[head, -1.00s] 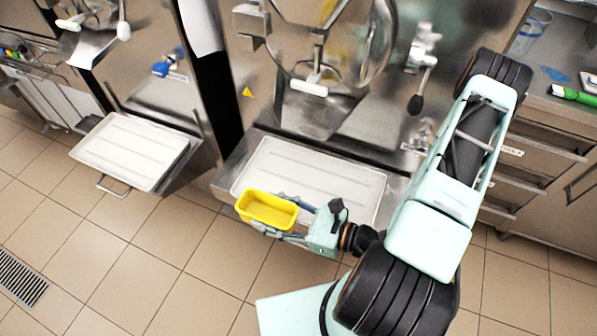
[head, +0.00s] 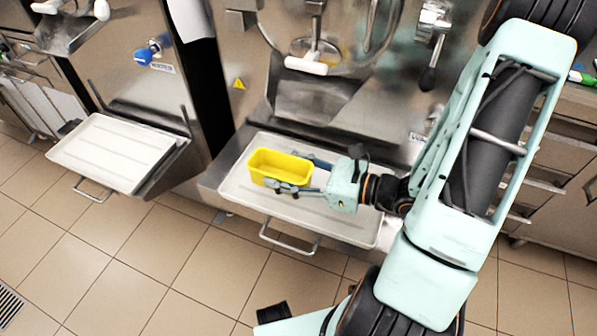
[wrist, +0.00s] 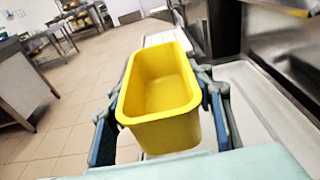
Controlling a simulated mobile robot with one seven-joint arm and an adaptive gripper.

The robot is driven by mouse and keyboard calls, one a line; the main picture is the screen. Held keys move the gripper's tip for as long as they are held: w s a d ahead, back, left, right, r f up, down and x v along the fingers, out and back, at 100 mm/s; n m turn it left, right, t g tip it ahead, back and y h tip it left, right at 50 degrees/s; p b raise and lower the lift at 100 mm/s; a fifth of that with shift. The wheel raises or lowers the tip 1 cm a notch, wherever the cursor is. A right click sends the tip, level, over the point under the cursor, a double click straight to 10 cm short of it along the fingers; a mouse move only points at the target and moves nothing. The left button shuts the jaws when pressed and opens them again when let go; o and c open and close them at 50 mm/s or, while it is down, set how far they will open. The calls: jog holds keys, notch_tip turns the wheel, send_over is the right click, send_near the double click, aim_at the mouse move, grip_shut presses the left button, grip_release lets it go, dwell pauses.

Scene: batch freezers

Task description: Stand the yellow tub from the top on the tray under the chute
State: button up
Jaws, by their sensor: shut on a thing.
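The yellow tub (head: 280,168) is upright, empty and open at the top. My gripper (head: 298,174) is shut on it, one finger along each long side. The wrist view shows the tub (wrist: 160,95) between the two blue-grey fingers. The white tray (head: 340,221) on the right-hand machine lies below the tub in the head view. The tub appears over the tray's left part; I cannot tell whether it touches the tray. The steel chute (head: 308,98) is behind the tray, to the right of the tub in the head view.
A second white tray (head: 112,152) sits on the left machine. A white-handled lever (head: 306,65) hangs above the chute. A wire handle (head: 290,240) sticks out from the right tray's front. Tiled floor is clear in front.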

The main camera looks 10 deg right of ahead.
jog(key=w+d, duration=0.1)
jog(key=w, duration=0.1)
jog(key=w+d+f, duration=0.1)
jog(key=w+d, duration=0.1)
jog(key=w+d+f, duration=0.1)
jog(key=w+d, duration=0.1)
jog(key=w, duration=0.1)
jog(key=shift+f, duration=0.2)
notch_tip(320, 180, down, 4)
jog(key=shift+f+b, duration=0.1)
jog(key=shift+b, duration=0.65)
jog(key=shift+w+d+f, duration=0.1)
jog(key=shift+w+f, duration=0.05)
jog(key=shift+f, duration=0.05)
jog(key=shift+f, duration=0.2)
jog(key=o, duration=1.3)
